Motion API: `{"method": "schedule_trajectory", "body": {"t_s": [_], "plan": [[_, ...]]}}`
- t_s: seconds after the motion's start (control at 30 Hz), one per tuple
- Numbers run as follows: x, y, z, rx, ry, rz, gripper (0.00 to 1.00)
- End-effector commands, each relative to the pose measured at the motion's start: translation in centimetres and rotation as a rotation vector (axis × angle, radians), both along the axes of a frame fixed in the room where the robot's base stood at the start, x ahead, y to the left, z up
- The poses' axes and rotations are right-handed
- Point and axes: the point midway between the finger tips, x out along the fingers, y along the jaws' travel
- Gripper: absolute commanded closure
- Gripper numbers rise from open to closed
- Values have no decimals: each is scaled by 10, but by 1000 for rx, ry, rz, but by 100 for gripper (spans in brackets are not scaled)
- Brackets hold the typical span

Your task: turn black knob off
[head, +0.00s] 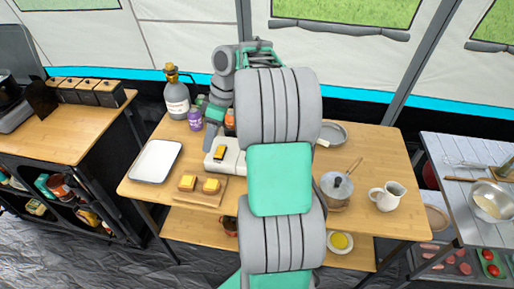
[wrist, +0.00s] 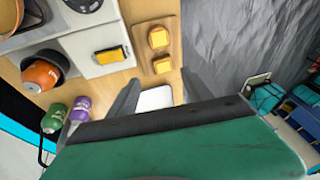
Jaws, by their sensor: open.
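A white appliance, likely the stove (head: 237,160), stands on the wooden table, partly hidden behind my arm in the head view. It also shows at the top left of the wrist view (wrist: 85,45). On it lies a yellow block with a dark edge (wrist: 112,54). A dark round part (wrist: 82,4) is cut off by the top edge; I cannot tell whether it is the black knob or a burner. My gripper (wrist: 160,82) is open with nothing visible between its fingers. In the head view my gripper (head: 209,140) hangs just left of the appliance.
A grey bottle (head: 177,99) and a purple can (head: 195,119) stand behind. A lidded pot (head: 336,190) and a white jug (head: 387,196) stand at right.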

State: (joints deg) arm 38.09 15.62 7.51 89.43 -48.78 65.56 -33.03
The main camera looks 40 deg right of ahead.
Motion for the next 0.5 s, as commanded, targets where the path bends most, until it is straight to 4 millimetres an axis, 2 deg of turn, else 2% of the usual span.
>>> {"method": "schedule_trajectory", "body": {"t_s": [0.03, 0.1, 0.2, 0.3, 0.33, 0.5], "plan": [[-1, -44, -14, 15, -19, 58, 42], [-10, -94, -28, 24, -61, 167, 42], [-31, -145, -47, 23, -107, 289, 42], [-46, -171, -59, 19, -135, 360, 42], [-49, -174, -62, 18, -139, 371, 42], [-49, -170, -87, 18, -144, 385, 42]]}}
